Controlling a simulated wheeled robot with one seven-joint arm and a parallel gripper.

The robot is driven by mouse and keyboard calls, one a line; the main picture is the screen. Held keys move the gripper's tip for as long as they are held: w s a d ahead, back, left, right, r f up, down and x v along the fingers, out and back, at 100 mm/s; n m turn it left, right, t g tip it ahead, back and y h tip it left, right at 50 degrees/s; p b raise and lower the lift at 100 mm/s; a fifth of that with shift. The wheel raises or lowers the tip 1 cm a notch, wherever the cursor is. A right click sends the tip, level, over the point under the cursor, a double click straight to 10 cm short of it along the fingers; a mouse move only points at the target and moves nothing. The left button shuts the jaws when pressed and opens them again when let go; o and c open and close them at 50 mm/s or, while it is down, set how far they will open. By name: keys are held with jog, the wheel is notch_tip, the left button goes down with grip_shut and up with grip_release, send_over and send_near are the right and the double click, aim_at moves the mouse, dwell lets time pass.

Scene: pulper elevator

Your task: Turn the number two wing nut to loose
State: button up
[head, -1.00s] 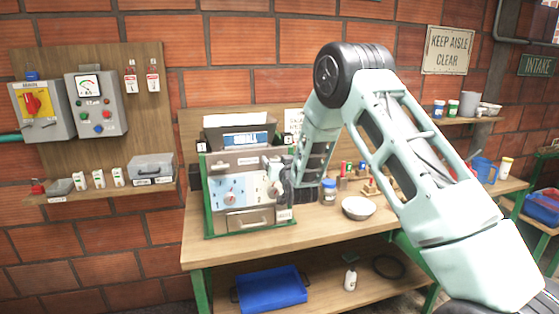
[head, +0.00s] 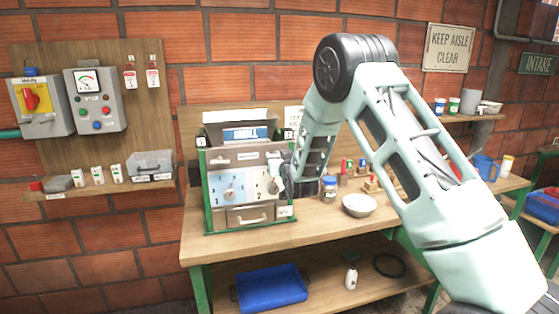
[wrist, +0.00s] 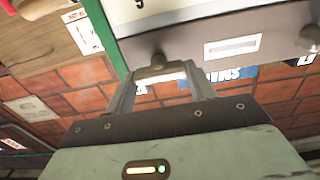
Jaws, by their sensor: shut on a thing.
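The grey machine (head: 215,177) stands on the bench in a green frame, with a plain grey strip above its pale blue dial panel (head: 230,188). My gripper (head: 274,167) is at the right end of that strip, and my wrist hides much of this corner in the head view. In the wrist view, which shows the machine inverted, my gripper (wrist: 160,80) is shut with its two fingers on the number two wing nut (wrist: 158,70). The nut's rounded hub shows against the strip. Its exact turn is hard to read. Another wing nut (wrist: 311,38) sits beyond the label plate (wrist: 232,45).
A drawer with a handle (head: 250,216) is below the dials. A blue-lidded jar (head: 329,188) and a white bowl (head: 359,205) stand on the bench right of the machine. A blue tray (head: 270,288) is on the lower shelf. The bench front (head: 310,222) is clear.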

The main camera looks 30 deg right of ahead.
jog(key=o, duration=1)
jog(key=shift+s, duration=0.1)
jog(key=b+v, duration=0.5)
jog(key=v, duration=1.2)
jog(key=shift+s+a+r+b, duration=0.1)
jog(key=shift+s+b, duration=0.05)
jog(key=shift+b, duration=0.25)
